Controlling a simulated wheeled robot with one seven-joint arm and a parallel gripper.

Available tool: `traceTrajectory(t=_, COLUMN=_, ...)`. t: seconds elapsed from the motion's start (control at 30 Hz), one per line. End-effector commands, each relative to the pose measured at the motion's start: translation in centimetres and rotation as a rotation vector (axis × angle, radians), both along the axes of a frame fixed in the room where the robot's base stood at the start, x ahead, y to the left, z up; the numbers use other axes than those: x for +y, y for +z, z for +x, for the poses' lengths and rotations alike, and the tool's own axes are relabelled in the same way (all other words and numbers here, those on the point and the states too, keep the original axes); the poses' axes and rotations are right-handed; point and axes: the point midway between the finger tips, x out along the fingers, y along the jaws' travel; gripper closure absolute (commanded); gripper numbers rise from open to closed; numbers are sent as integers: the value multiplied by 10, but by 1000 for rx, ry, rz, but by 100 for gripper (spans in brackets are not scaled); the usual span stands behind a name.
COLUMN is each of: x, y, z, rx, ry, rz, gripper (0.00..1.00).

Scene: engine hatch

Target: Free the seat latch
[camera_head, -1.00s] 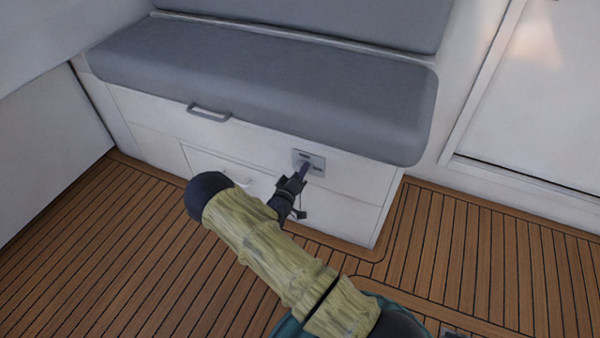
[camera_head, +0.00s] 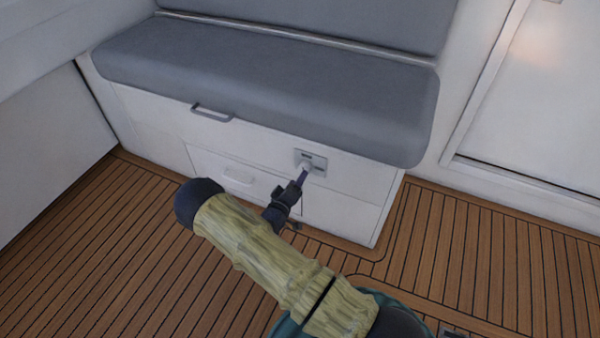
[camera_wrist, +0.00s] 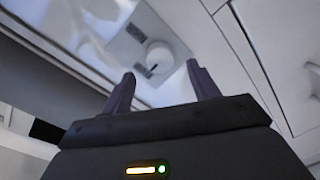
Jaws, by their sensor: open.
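The seat latch (camera_head: 311,161) is a small grey plate with a pale round knob, set in the white front of the seat box near its right end. In the wrist view the latch plate (camera_wrist: 136,36) and its knob (camera_wrist: 158,56) lie just beyond my fingertips, between them in the picture. The knob has a dark slot on its face. My gripper (camera_head: 301,179) is just in front of the latch, below it in the head view. In the wrist view my gripper's two fingers (camera_wrist: 160,78) are spread and nothing is between them.
A grey seat cushion (camera_head: 265,88) overhangs the box front. A grey bar handle (camera_head: 211,112) is to the left of the latch, with a drawer (camera_head: 238,176) below it. Wooden deck (camera_head: 90,255) is clear at left; a white door (camera_head: 525,110) stands at right.

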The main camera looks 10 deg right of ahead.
Motion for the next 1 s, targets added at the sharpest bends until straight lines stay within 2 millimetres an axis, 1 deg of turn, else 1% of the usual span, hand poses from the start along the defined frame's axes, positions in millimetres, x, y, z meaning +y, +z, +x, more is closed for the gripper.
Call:
traceTrajectory(t=0.03, x=7, y=4, z=-9, rx=3, ry=3, rz=-1, gripper=40)
traceTrajectory(t=0.4, x=53, y=8, z=-68, rx=0, ry=7, rz=0, gripper=40)
traceTrajectory(t=0.5, x=63, y=8, z=-83, rx=1, ry=6, rz=-1, gripper=40)
traceTrajectory(t=0.6, x=71, y=8, z=-94, rx=0, ry=6, rz=-1, gripper=40)
traceTrajectory(t=0.73, x=76, y=7, z=-101, rx=1, ry=4, rz=-1, gripper=40)
traceTrajectory(t=1.0, x=77, y=7, z=-102, rx=0, ry=4, rz=-1, gripper=40)
